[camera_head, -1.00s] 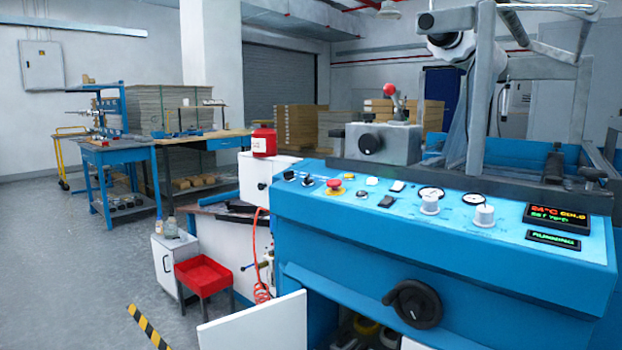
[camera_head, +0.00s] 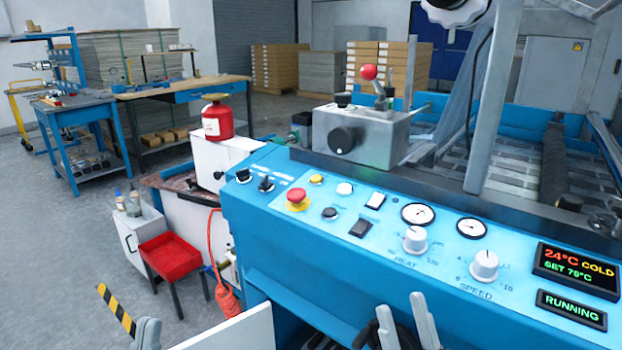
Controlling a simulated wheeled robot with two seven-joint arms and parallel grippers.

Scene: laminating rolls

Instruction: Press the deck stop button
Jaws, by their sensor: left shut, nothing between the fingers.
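A red mushroom button (camera_head: 297,198) on a yellow base sits on the left part of the blue machine's sloping control panel (camera_head: 395,262). It looks like the stop button, but I cannot read any label by it. My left gripper (camera_head: 147,332) is at the bottom edge, shut and empty, left of the machine and well below the button. My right gripper (camera_head: 407,322) is at the bottom edge in front of the panel, its two pale fingers apart with nothing seen between them. Neither gripper touches the button.
A display (camera_head: 577,272) reads 24°C COLD; another reads RUNNING (camera_head: 571,309). A red-knobbed lever (camera_head: 369,72) and red can (camera_head: 217,120) stand behind.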

